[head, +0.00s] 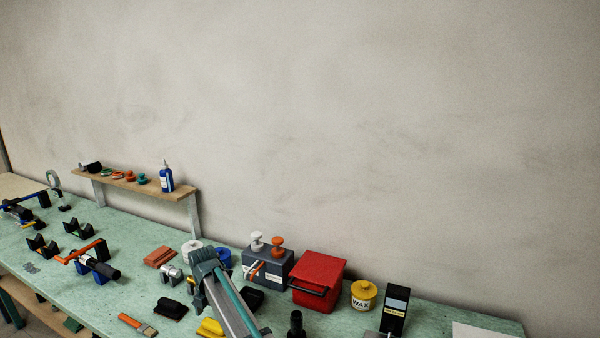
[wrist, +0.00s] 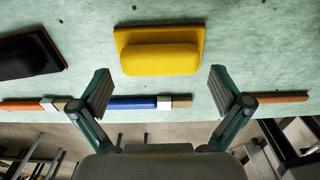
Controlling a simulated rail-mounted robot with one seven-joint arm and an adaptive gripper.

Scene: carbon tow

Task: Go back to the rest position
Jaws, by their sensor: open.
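My gripper (wrist: 160,92) is open in the wrist view, with its two fingers wide apart and nothing between them. A yellow block with a rounded grip (wrist: 160,52) lies on the green bench (wrist: 235,60) beyond the fingertips, apart from them. In the head view part of my arm (head: 230,300) crosses the bench at the lower middle. I cannot make out the fingers there. The yellow block (head: 210,327) shows in part beside the arm.
A black block (wrist: 30,55) and a blue-handled brush (wrist: 132,103) lie near the bench's front edge. Behind my arm stand a red box (head: 320,272), a yellow wax tin (head: 363,297) and a grey holder (head: 268,266). A raised shelf (head: 135,184) stands at the back left.

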